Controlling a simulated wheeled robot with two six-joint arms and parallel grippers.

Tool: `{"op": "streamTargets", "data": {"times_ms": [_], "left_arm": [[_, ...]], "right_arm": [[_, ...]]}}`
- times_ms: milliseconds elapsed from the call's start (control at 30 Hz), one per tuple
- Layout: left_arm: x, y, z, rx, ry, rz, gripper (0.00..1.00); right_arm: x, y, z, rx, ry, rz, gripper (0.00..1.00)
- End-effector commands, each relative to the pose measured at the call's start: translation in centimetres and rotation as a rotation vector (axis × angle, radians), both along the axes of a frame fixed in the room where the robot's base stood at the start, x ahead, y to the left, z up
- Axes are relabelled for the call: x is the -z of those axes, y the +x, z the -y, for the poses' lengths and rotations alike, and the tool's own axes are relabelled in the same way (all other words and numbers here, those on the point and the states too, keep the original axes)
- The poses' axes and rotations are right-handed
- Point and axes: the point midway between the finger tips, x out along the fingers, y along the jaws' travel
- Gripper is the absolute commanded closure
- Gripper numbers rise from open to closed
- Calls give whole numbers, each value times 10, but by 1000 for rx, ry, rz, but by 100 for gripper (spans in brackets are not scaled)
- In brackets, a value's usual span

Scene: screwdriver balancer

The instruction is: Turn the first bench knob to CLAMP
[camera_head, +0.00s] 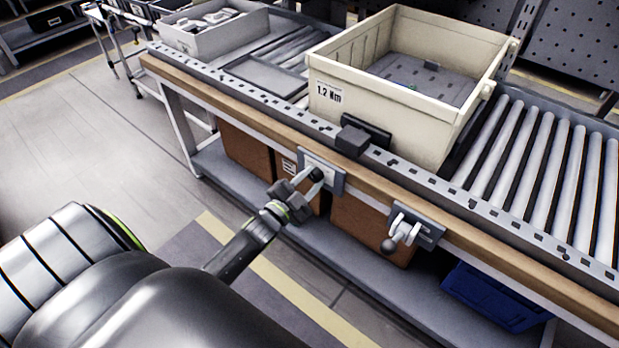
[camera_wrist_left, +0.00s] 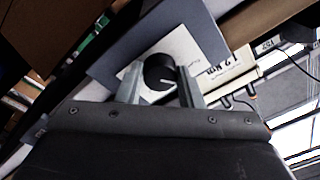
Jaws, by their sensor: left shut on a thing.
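The first bench knob (camera_wrist_left: 158,72) is round and black with a white pointer line, in the left wrist view. It sits on a pale label on a grey plate (camera_wrist_left: 115,62). In the head view the plate (camera_head: 336,182) is on the bench's front edge, and the knob is mostly hidden by my gripper. My left gripper (camera_head: 302,187) is at the plate. Its fingers (camera_wrist_left: 161,80) are shut on the knob, one on each side. I cannot read any CLAMP mark. My right gripper is not in view.
A cream bin (camera_head: 380,115) marked 1.2 Nm stands above, behind a dark block (camera_head: 352,141). Brown boxes (camera_head: 345,225) and a blue crate (camera_head: 492,297) are below.

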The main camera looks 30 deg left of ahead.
Motion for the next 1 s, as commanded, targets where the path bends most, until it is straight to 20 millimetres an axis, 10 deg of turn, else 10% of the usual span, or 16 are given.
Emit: {"op": "streamTargets", "data": {"times_ms": [900,933,1000], "left_arm": [[0,0,1,0,-185,-13,89],[0,0,1,0,-185,-13,65],[0,0,1,0,-184,-13,56]], "right_arm": [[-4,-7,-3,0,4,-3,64],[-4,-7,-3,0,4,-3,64],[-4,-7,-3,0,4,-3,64]]}}
